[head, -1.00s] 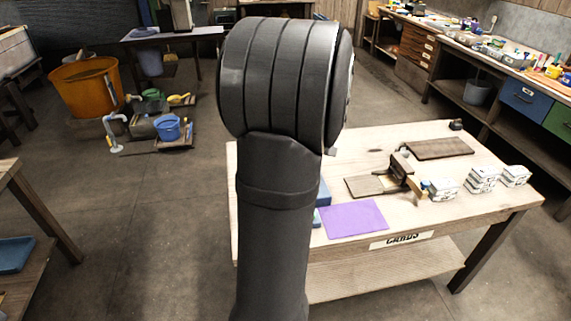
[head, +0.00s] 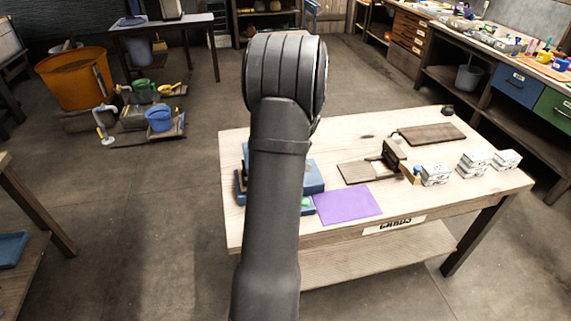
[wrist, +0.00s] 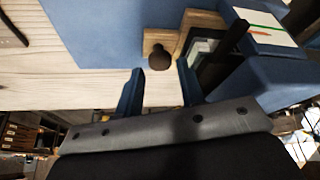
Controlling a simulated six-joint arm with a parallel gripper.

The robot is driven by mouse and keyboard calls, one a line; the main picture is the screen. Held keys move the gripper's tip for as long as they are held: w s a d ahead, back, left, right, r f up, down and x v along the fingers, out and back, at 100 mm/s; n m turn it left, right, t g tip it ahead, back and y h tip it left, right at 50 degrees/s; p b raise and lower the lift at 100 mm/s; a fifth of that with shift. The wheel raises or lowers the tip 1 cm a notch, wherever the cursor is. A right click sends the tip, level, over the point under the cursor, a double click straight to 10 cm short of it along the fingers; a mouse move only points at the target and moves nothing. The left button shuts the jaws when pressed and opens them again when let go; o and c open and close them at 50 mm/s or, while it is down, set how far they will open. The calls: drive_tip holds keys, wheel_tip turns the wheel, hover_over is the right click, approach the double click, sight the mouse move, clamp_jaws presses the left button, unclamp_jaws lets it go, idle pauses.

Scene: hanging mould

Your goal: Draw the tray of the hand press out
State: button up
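The blue hand press (head: 313,178) stands at the left part of the table, mostly hidden behind my arm in the head view. In the wrist view its blue body (wrist: 265,75) is at the right. There a wooden tray front (wrist: 158,38) with a dark round knob (wrist: 159,57) sticks out beside it. My gripper (wrist: 160,76) is open, with its two blue fingers apart. The knob lies just beyond the fingertips, roughly between them in the picture, and nothing is held. Whether a finger touches the tray cannot be told. In the head view my arm hides the gripper.
A purple sheet (head: 347,205) lies beside the press on the table (head: 300,230). Further right are a brown wooden device (head: 393,155), a dark board (head: 432,134) and several white stacks (head: 474,164). The table's front edge is close to the press.

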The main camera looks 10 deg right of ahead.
drive_tip(key=shift+x, duration=1)
clamp_jaws()
drive_tip(key=d, duration=1.3)
unclamp_jaws()
drive_tip(key=shift+r, duration=0.1)
